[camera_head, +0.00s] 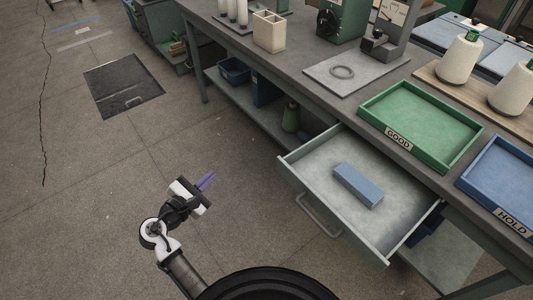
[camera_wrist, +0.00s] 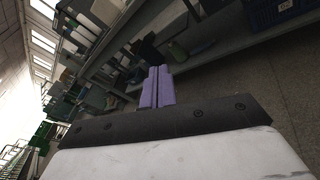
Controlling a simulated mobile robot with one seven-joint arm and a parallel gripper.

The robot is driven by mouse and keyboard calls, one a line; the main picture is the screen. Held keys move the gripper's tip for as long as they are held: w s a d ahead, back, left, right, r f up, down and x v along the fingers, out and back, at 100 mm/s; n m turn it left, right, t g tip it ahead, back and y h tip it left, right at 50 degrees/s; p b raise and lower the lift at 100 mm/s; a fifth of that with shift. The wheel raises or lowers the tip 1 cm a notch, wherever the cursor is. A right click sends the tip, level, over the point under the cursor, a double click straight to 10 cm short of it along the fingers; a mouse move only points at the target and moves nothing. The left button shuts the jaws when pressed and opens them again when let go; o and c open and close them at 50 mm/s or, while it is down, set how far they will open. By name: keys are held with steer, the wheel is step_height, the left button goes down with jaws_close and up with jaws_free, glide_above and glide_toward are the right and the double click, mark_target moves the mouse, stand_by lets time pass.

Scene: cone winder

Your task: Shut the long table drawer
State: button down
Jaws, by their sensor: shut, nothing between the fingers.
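The long table drawer (camera_head: 382,222) is pulled out from under the table's front edge. It is pale grey inside, and a blue block (camera_head: 358,184) lies in it. Its bar handle (camera_head: 318,214) is on the front panel, facing the open floor. My gripper (camera_head: 207,181) is to the left of the drawer, apart from it, over bare floor. Its purple fingers are shut together and empty; they also show in the wrist view (camera_wrist: 157,87). The drawer cannot be made out in the wrist view.
The table (camera_head: 330,107) carries a green GOOD tray (camera_head: 449,159), a blue HOLD tray (camera_head: 475,182), yarn cones and a grey plate with a ring. A lower shelf holds a blue bin (camera_head: 234,70) and a green bottle (camera_head: 291,117). The floor around my gripper is clear.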

steer(key=s+d+f+n+g+h+p, duration=0.1)
steer(key=s+d+g+h+p, duration=0.15)
steer(key=s+d+h, duration=0.45)
steer(key=y+p, duration=0.1)
steer(key=p, duration=0.2)
glide_toward(283, 171)
steer(key=shift+g, duration=0.35)
steer(key=x, duration=0.7)
steer(key=shift+a+r, duration=0.1)
steer(key=shift+r, duration=0.25)
steer(key=shift+w, duration=0.1)
